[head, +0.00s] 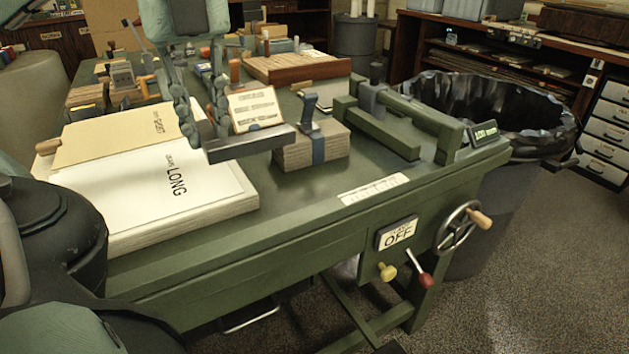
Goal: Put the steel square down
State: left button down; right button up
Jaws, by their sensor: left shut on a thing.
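My left gripper (204,118) reaches down from the top of the head view, over the green bench (300,208). Its two fingers are shut on the steel square (252,143), a grey L-shaped piece. The square's long bar points right, and its other leg is partly hidden between the fingers. It appears just over the right part of the white paper stack marked LONG (120,190), with its right end in front of a banded block (312,155). I cannot tell whether it touches either. My right gripper is not in view.
A printed card (254,107) stands behind the square. A green frame (385,133) and a small sign (483,132) are at the right. Bare bench top lies in front of the block, near a white label strip (374,189). A lined bin (495,110) stands beyond the right edge.

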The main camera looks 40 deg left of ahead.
pick_arm(q)
jog(key=shift+w, duration=0.1)
jog(key=w+d+f, duration=0.1)
jog(key=w+f, duration=0.1)
jog(key=w, duration=0.1)
jog(key=w+d+f, duration=0.1)
jog(key=w+f, duration=0.1)
jog(key=w, duration=0.2)
jog(key=w+d+f, duration=0.1)
jog(key=w+f, duration=0.1)
jog(key=w, duration=0.1)
jog(key=shift+w+f, duration=0.35)
jog(key=shift+w, duration=0.05)
jog(key=shift+f, duration=0.35)
notch_tip(320, 180, down, 3)
jog(key=shift+r+b, duration=0.2)
jog(key=shift+b, duration=0.2)
jog(key=shift+f, duration=0.6)
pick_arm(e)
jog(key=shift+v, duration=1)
